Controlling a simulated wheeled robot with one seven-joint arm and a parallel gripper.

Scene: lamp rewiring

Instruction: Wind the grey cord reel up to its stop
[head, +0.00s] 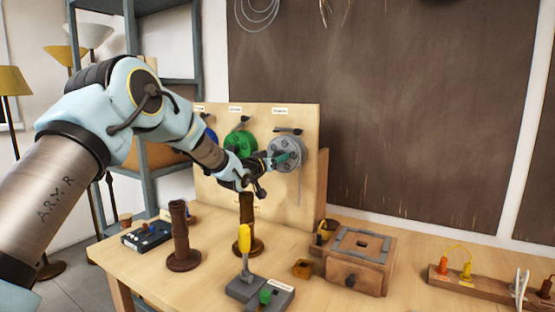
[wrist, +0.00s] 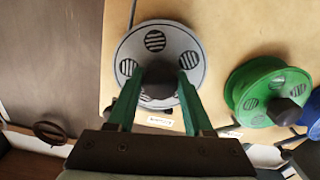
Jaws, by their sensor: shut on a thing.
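The grey cord reel (head: 291,146) is mounted at the right of the upright wooden board (head: 310,125), with a pale cord hanging below it. In the wrist view the grey reel (wrist: 140,52) is a round disc with striped round openings. My gripper (head: 277,159) reaches the reel's face from the left. In the wrist view its green fingers (wrist: 160,78) are closed around the reel's dark knob (wrist: 158,88), which they partly hide. I cannot tell how far the reel is wound.
A green reel (head: 234,141) and a blue reel (head: 210,134) sit to its left on the board. Below stand brown turned posts (head: 178,235), a yellow-handled tool (head: 244,238) and a wooden box (head: 360,262). Some tabletop at the front right is clear.

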